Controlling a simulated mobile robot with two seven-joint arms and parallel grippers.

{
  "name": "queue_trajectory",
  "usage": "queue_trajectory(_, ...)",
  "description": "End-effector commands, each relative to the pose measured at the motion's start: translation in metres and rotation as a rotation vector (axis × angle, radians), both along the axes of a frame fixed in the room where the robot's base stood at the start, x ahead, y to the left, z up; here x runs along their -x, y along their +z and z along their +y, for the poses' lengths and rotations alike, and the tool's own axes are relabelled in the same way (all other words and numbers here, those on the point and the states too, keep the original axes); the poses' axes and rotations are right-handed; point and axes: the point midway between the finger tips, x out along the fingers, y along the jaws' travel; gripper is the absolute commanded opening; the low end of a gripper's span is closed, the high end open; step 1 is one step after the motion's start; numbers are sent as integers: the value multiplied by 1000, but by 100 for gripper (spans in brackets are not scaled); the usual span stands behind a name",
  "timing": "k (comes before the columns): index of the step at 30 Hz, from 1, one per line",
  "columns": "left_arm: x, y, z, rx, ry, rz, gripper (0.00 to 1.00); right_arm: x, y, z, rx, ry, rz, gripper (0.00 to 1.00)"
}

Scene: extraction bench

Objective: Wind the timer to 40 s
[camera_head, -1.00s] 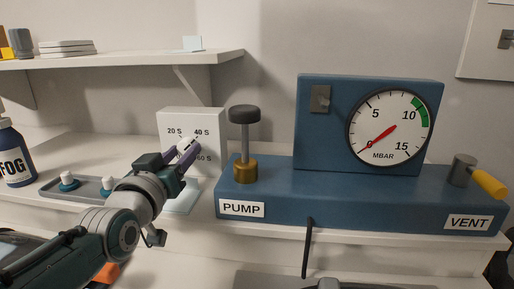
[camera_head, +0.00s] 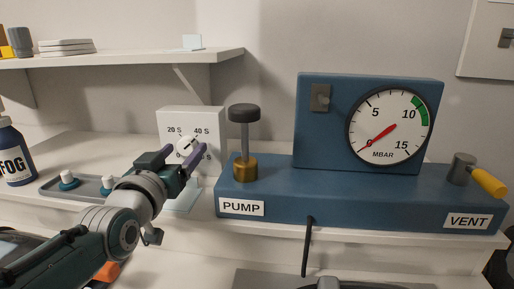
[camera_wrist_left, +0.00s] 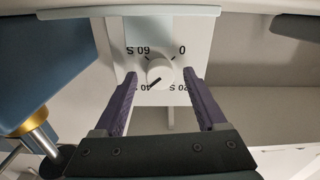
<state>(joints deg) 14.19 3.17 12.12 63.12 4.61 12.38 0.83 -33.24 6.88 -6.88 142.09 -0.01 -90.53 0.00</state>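The timer (camera_head: 212,126) is a white box with a round white knob and the marks 20 S, 40 S and 60 S. The knob (camera_head: 187,143) has a dark pointer line, aimed at the 40 S mark. In the left wrist view the timer face appears upside down, and the knob (camera_wrist_left: 160,73) points lower left at 40 S. My left gripper (camera_head: 184,150) is open in front of the timer. Its purple fingers (camera_wrist_left: 161,79) stand on either side of the knob, apart from it. The fingers partly cover the lower dial marks. My right gripper is not in view.
A blue console (camera_head: 360,204) with a pump plunger (camera_head: 244,135), a gauge (camera_head: 390,127) and a vent handle (camera_head: 488,183) stands right of the timer. A grey tray (camera_head: 55,189) with white-topped items and a FOG bottle (camera_head: 14,155) are at the left. A shelf (camera_head: 120,60) hangs above.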

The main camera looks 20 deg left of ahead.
Motion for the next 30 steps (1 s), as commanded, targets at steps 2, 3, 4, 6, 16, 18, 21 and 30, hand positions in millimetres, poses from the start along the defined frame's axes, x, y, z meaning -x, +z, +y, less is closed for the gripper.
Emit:
queue_trajectory(2, 0, 0, 0, 0, 0, 0, 74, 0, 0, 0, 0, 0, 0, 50)
queue_trajectory(3, 0, 0, 0, 0, 0, 0, 74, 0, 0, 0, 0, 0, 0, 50)
queue_trajectory(4, 0, 0, 0, 0, 0, 0, 74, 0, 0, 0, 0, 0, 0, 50)
queue_trajectory(6, 0, 0, 0, 0, 0, 0, 74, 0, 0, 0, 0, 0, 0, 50)
queue_trajectory(16, 40, 1, -10, 2, 0, 3, 74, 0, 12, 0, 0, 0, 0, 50)
queue_trajectory(18, 53, 1, -12, 0, 1, 2, 74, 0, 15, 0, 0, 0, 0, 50)
queue_trajectory(21, 70, 0, -17, 1, 1, 3, 74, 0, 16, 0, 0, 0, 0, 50)
queue_trajectory(30, 96, 0, -23, 0, 0, 0, 74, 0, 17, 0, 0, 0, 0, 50)
